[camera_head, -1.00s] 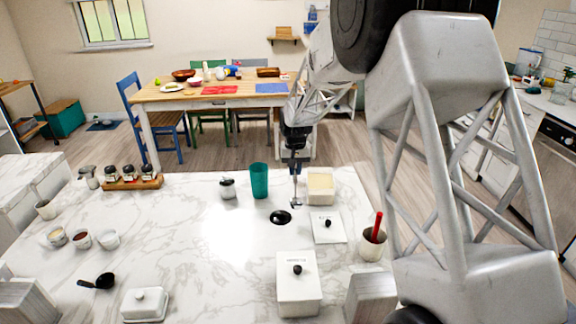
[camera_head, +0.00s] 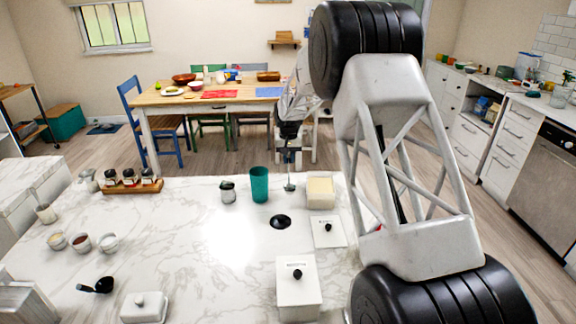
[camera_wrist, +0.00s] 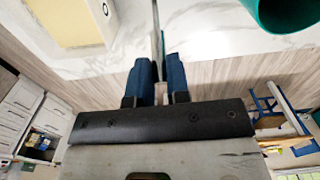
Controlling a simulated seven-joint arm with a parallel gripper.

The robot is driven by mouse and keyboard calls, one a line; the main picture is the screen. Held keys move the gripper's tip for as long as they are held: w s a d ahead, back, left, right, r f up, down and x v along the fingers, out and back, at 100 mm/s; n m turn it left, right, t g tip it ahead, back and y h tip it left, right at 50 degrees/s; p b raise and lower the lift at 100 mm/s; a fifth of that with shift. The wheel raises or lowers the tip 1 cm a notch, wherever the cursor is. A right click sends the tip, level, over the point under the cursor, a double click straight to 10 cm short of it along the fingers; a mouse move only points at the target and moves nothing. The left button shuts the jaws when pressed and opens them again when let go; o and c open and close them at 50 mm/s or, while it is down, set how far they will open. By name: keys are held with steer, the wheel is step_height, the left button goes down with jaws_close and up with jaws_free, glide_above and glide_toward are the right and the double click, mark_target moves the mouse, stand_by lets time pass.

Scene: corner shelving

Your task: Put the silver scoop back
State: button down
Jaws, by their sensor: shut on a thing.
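My gripper (camera_head: 289,155) is shut on the silver scoop (camera_head: 290,187), which hangs down upright near the far edge of the marble counter. In the wrist view the blue fingers of my gripper (camera_wrist: 157,68) pinch the thin scoop handle (camera_wrist: 155,20). The scoop's bowl shows between the teal cup (camera_head: 259,184) and an open white box (camera_head: 321,201) with pale yellow contents. It appears apart from both. The box's white lid (camera_head: 328,232) with a black knob lies in front of it.
A closed white canister (camera_head: 298,298), a black round piece (camera_head: 280,222), a small lidded jar (camera_head: 227,191), a black scoop (camera_head: 97,286) and a butter dish (camera_head: 144,307) stand on the counter. A spice rack (camera_head: 132,186) and small bowls are left. The counter's middle is clear.

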mark_target(288, 164)
steer(key=shift+w, duration=0.6)
steer(key=shift+f, duration=0.1)
steer(key=shift+f, duration=1.8)
steer(key=c, duration=1.1)
jaws_free()
step_height(288, 164, up, 12)
steer(key=shift+a+r, duration=0.1)
